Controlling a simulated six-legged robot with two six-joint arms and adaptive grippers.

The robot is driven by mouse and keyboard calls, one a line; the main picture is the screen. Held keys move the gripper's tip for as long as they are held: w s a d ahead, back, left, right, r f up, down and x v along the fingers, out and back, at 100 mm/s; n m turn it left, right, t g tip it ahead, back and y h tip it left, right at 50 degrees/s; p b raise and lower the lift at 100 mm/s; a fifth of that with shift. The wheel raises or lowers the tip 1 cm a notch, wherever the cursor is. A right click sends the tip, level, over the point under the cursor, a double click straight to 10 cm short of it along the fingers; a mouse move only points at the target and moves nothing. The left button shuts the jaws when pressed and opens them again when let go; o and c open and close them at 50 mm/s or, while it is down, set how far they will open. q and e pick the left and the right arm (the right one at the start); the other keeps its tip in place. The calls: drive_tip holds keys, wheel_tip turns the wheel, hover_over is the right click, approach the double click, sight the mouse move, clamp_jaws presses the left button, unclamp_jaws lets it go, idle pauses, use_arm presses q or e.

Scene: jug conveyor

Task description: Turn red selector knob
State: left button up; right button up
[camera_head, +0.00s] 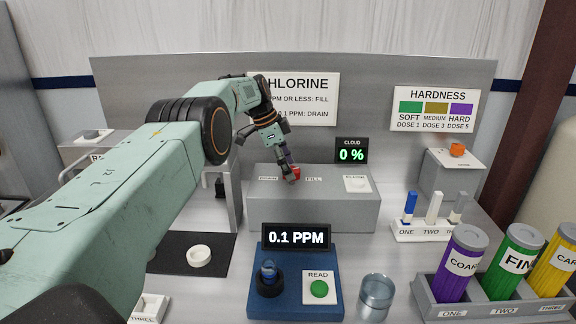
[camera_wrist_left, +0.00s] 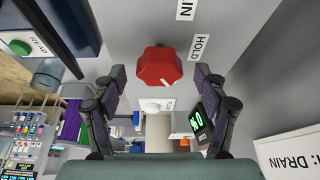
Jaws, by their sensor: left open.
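The red selector knob (camera_head: 296,172) sits on top of the grey box (camera_head: 310,211) at the back, between the DRAIN and FILL labels, partly hidden by my left gripper (camera_head: 288,170). In the left wrist view, the red knob (camera_wrist_left: 158,67) is lobed and lies centred just beyond the two fingertips. My left gripper (camera_wrist_left: 158,76) is open, with one dark finger on each side of the knob and a visible gap at both sides. I cannot tell whether the fingertips reach down around it. My right gripper is not in view.
A white FLOW button (camera_head: 357,183) and a CLOUD display reading 0 % (camera_head: 351,150) stand right of the knob. The reader (camera_head: 296,237) in front shows 0.1 PPM. A glass beaker (camera_head: 375,297) and coloured canisters (camera_head: 515,262) stand at the front right.

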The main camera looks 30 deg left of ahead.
use_arm(q)
drive_tip(key=shift+w+d+f, duration=0.1)
drive_tip(key=shift+n+b, duration=0.3)
drive_tip(key=shift+n, duration=0.2)
